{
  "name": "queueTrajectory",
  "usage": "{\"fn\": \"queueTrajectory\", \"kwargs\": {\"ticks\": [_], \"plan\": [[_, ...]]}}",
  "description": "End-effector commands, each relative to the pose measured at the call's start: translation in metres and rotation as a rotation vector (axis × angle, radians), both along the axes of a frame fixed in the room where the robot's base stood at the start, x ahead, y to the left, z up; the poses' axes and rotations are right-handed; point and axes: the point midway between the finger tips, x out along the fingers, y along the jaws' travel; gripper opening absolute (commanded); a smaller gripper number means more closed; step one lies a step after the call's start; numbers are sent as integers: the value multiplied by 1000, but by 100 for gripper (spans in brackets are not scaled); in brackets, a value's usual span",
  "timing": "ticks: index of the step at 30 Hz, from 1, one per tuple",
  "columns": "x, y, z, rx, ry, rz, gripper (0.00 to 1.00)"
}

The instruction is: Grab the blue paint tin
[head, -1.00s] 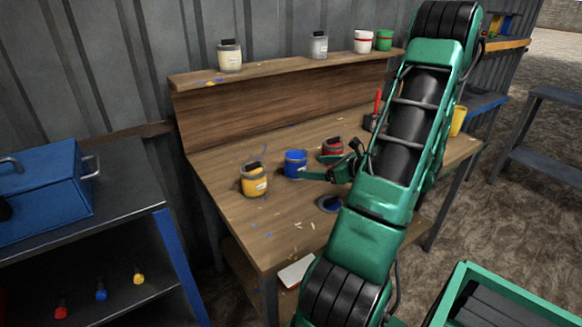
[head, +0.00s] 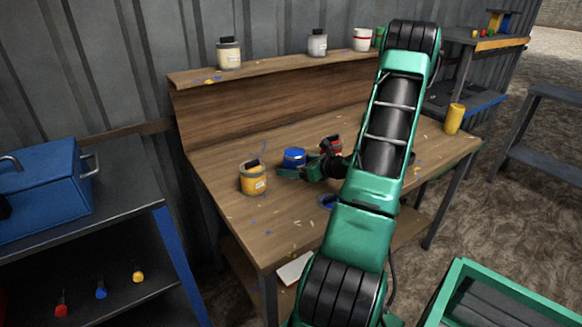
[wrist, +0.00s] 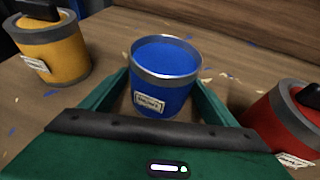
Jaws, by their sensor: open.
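The blue paint tin (head: 294,156) stands upright on the wooden workbench (head: 225,152), between a yellow tin and a red tin. In the wrist view the blue tin (wrist: 166,75) is open-topped with blue paint and a white label facing me. My gripper (head: 300,173) is low over the bench at the tin's near side, partly hiding its lower part. In the wrist view its two green fingers (wrist: 163,85) are spread, one on each side of the tin's lower part. I cannot tell whether either finger touches it.
The yellow tin (head: 253,178) stands to the left and the red tin (head: 331,145) to the right, close to my gripper. A blue lid-like disc (head: 327,201) lies nearer. Pale tins stand on the back shelf (head: 268,69). A yellow cup (head: 454,118) is at the bench's right end.

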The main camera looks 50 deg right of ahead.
Motion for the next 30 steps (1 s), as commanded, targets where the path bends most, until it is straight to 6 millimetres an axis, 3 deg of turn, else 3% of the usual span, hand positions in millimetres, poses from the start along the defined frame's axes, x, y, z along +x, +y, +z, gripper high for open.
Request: {"fn": "queueTrajectory", "kwargs": {"ticks": [7, 12, 15, 23, 30], "plan": [[1, 0, 0, 0, 0, 0, 79], [1, 0, 0, -1, 0, 0, 38], [2, 0, 1, -1, -2, 1, 20], [2, 1, 2, -1, -2, 3, 20], [3, 1, 25, -5, -3, 3, 20]]}}
